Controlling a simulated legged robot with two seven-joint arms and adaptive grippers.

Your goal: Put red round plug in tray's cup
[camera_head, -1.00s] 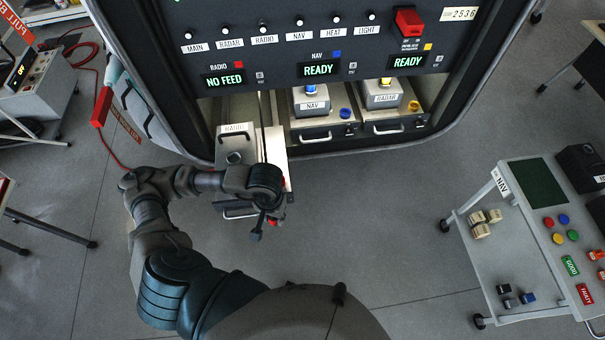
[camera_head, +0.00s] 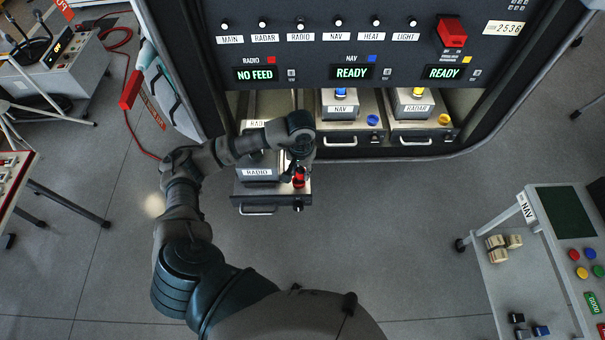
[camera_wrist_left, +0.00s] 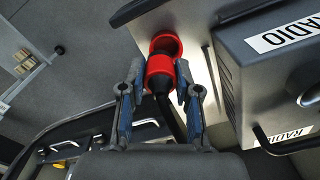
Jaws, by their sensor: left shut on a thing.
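The red round plug (camera_wrist_left: 158,73) is a red cylinder with a black cable behind it. My left gripper (camera_wrist_left: 152,88) is shut on it, with blue-grey fingers on either side. The tray's cup (camera_wrist_left: 165,42) is a red ring with a dark hollow on the tray's metal floor. The plug overlaps the cup's near rim in the wrist view; I cannot tell if it has entered. In the head view the pulled-out RADIO tray (camera_head: 240,201) lies under my left gripper (camera_head: 298,165), with red (camera_head: 299,180) showing below it at the tray's right side. My right gripper is not in view.
A grey RADIO box (camera_wrist_left: 275,75) stands on the tray close beside the cup. A cart (camera_head: 540,300) with blocks and coloured buttons stands at right. Floor between is clear.

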